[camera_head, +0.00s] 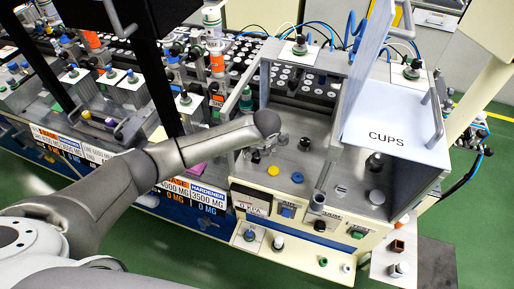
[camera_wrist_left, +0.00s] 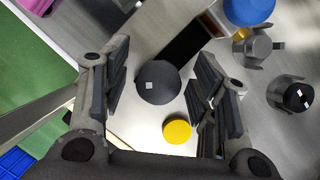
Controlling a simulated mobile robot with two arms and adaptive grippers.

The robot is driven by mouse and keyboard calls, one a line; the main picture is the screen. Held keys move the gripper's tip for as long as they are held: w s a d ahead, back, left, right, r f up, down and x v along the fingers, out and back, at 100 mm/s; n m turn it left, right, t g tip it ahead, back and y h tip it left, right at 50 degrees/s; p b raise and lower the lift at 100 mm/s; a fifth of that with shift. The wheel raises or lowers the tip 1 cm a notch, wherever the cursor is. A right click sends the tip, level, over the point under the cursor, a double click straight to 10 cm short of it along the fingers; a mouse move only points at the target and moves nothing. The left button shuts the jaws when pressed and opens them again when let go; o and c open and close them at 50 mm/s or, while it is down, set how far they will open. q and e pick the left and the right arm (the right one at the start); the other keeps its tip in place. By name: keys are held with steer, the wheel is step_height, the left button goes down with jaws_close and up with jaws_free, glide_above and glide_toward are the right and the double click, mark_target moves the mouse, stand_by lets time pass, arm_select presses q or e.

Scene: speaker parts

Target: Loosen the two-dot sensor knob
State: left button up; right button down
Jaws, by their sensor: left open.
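My left gripper (camera_head: 268,149) reaches in over the grey bench top, and it also shows in the left wrist view (camera_wrist_left: 158,98). Its jaws are open and empty. In the wrist view a dark round knob (camera_wrist_left: 158,90) with one pale square mark lies between the fingers, apart from both. A dark-topped knob (camera_wrist_left: 298,97) with two small white marks stands in a grey holder at the right, outside the jaws. I cannot tell surely which knob in the head view matches it. My right gripper is not in view.
A yellow disc (camera_wrist_left: 177,131) lies beside the right finger in the wrist view. A blue knob (camera_head: 297,177) is on the bench top. The white panel marked CUPS (camera_head: 386,138) and an upright clear panel (camera_head: 375,40) stand to the right. Part racks (camera_head: 300,85) lie behind.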

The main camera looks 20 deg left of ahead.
arm_select(q)
steer(key=shift+c, duration=0.3)
steer(key=c, duration=1)
steer(key=shift+o, duration=0.2)
steer(key=shift+n, duration=0.3)
steer(key=n+g+y, duration=0.1)
steer(key=n, duration=0.2)
steer(key=shift+n, duration=0.3)
steer(key=n+g, duration=0.1)
steer(key=n, duration=0.1)
steer(key=n+g, duration=0.1)
steer(key=n, duration=0.1)
steer(key=shift+n+y, duration=0.4)
